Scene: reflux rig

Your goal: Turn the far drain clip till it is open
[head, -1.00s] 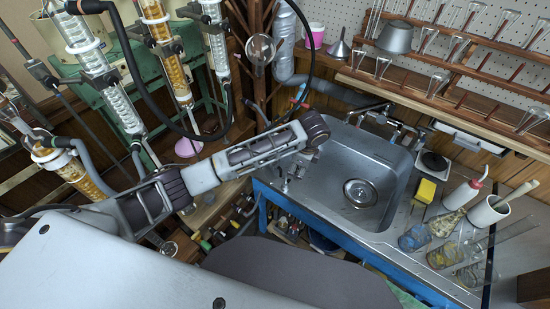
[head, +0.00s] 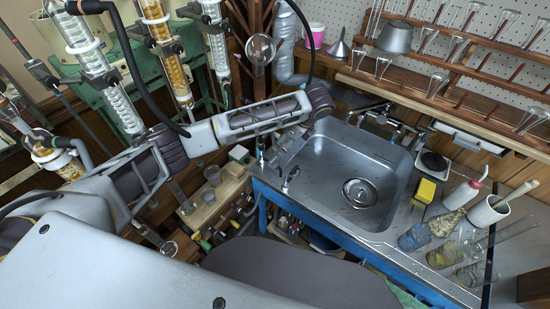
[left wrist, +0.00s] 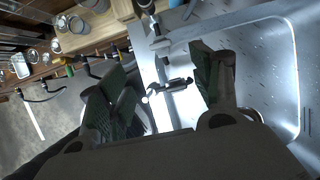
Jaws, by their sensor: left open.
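Two small metal fittings that look like drain clips stand at the left rim of the sink. In the head view one (head: 287,180) is nearer to me and the other (head: 262,145) is further back. In the left wrist view a metal clip (left wrist: 168,88) shows in the gap between my fingers, apart from both. I cannot tell for sure whether it is the far one. My left gripper (head: 282,154) reaches down over the sink's left rim. It is open and empty, its fingers (left wrist: 165,95) spread. My right gripper is not in view.
The steel sink (head: 333,150) lies right of my left gripper. A low wooden shelf with beakers (head: 213,175) is to the left. Glass columns (head: 165,60) stand behind my left arm. A yellow sponge (head: 425,190) and bottles are on the right counter.

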